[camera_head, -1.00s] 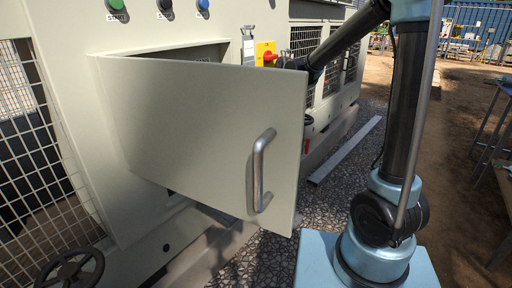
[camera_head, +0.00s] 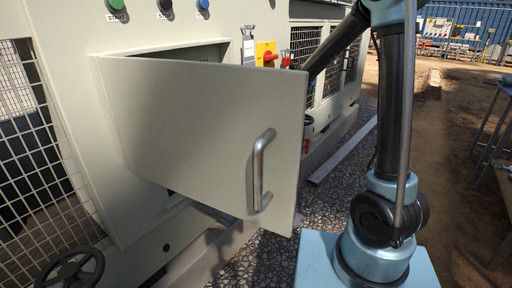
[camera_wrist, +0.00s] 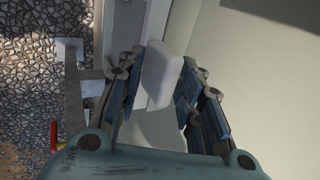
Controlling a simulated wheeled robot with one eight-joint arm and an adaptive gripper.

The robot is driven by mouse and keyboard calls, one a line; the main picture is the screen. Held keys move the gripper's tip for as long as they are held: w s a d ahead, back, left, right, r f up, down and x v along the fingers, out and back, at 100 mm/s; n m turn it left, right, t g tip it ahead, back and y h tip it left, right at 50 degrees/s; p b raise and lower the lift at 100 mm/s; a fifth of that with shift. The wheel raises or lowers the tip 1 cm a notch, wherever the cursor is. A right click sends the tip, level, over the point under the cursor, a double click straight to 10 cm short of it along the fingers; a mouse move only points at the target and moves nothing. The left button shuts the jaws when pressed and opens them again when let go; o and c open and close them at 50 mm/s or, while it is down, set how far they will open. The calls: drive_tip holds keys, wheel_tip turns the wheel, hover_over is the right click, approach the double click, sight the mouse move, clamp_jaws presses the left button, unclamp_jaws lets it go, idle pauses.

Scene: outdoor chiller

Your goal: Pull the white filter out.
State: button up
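The white filter (camera_wrist: 162,72) is a pale rounded block in the wrist view. My gripper (camera_wrist: 162,82) has its fingers spread, one on each side of the filter's near end. The gaps beside the block look narrow, and I cannot tell whether either finger touches it. In the head view, the open cabinet door (camera_head: 205,130) hides the filter and my gripper. My arm reaches in behind the door from the right.
The door has a metal handle (camera_head: 260,170). A red and yellow switch (camera_head: 266,54) sits on the panel behind it. A handwheel (camera_head: 72,270) is at lower left. Gravel lies below, and open ground is to the right.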

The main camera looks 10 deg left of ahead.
clamp_jaws()
drive_tip(key=shift+r, duration=0.7)
wheel_tip(320, 180, up, 12)
idle(2.0)
drive_tip(key=shift+r, duration=0.1)
drive_tip(key=shift+c, duration=1.5)
unclamp_jaws()
clamp_jaws()
